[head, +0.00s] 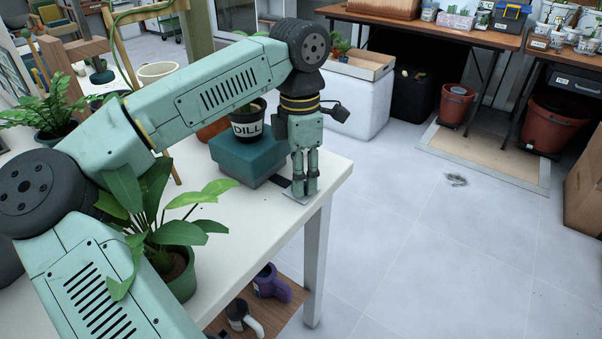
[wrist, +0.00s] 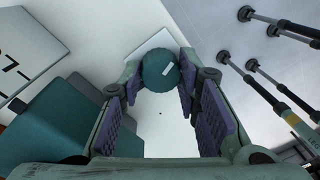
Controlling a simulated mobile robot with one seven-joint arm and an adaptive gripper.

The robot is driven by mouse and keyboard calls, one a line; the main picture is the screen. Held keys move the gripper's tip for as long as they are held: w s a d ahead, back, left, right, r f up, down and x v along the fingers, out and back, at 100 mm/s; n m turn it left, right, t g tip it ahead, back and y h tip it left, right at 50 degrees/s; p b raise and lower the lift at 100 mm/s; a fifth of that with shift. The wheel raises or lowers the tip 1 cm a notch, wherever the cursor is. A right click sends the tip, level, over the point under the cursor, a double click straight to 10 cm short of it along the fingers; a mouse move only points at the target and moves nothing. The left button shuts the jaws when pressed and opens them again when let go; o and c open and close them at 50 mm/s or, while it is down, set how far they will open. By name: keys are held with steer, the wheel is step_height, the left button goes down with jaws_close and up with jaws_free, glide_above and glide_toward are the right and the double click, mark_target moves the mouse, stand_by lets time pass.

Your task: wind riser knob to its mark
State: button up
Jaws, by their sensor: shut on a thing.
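The riser (head: 245,155) is a teal block on the white table, with a pot labelled DILL (head: 248,125) on top. It also shows at the left of the wrist view (wrist: 55,115). My gripper (head: 305,188) points down at the table's right corner, beside the riser. In the wrist view the round teal knob (wrist: 154,70), with a white line on its top, sits between the fingertips of my gripper (wrist: 160,78). The purple-padded fingers are shut on it. In the head view the fingers hide the knob. I cannot make out the target mark.
A leafy plant in a green pot (head: 180,270) stands on the table (head: 225,275) near my arm. A white card with dark markings (wrist: 28,50) lies left in the wrist view. A purple object (head: 270,285) sits on the lower shelf.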

steer(key=shift+m, duration=1.7)
steer(key=o, duration=1.2)
steer(key=shift+c, duration=0.2)
steer(key=shift+r, duration=0.15)
step_height(320, 180, up, 12)
steer(key=shift+w, duration=0.3)
